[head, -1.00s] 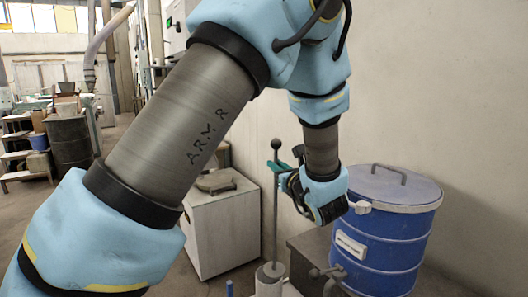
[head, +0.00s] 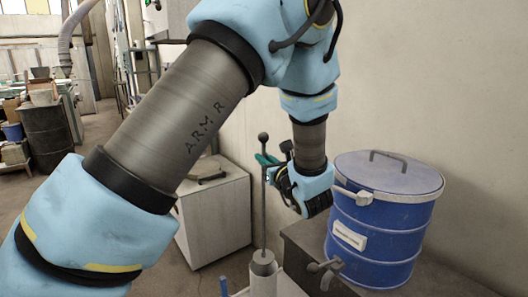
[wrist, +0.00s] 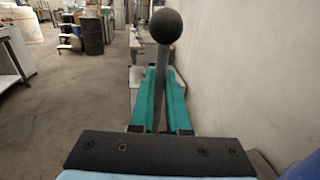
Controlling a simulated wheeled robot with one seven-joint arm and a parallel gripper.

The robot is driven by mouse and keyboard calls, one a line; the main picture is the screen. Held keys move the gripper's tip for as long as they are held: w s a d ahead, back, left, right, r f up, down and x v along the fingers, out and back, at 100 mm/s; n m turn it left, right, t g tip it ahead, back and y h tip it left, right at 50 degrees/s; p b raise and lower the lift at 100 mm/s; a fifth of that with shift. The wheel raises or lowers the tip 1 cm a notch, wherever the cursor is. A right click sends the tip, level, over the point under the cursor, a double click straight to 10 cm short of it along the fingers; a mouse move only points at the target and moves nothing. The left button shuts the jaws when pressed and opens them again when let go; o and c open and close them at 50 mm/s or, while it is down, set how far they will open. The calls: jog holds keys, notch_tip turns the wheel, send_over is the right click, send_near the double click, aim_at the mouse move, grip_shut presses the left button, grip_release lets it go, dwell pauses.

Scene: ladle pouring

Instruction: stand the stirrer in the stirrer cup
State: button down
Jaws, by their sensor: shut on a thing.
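The stirrer is a thin grey rod with a black ball (head: 263,137) on top. It stands about upright in the head view. In the wrist view its ball (wrist: 166,26) rises above my fingers. My gripper (head: 265,160) has teal fingers and is shut on the rod just below the ball; it also shows in the wrist view (wrist: 160,105). The white stirrer cup (head: 263,283) is at the bottom of the head view, under the rod. The rod's lower end meets a grey round part at the cup's mouth; how deep it sits I cannot tell.
A blue drum (head: 378,235) with a grey lid and a tap (head: 325,268) stands close right of my gripper on a dark stand. A pale cabinet (head: 213,215) stands behind to the left. A wall runs along the right. Open floor lies to the left.

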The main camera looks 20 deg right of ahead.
jog(key=shift+f+b, duration=4.45)
jog(key=shift+f, duration=1.85)
jog(key=c, duration=0.8)
grip_release()
jog(key=b, duration=0.4)
send_near(264, 198)
jog(key=shift+s, duration=0.4)
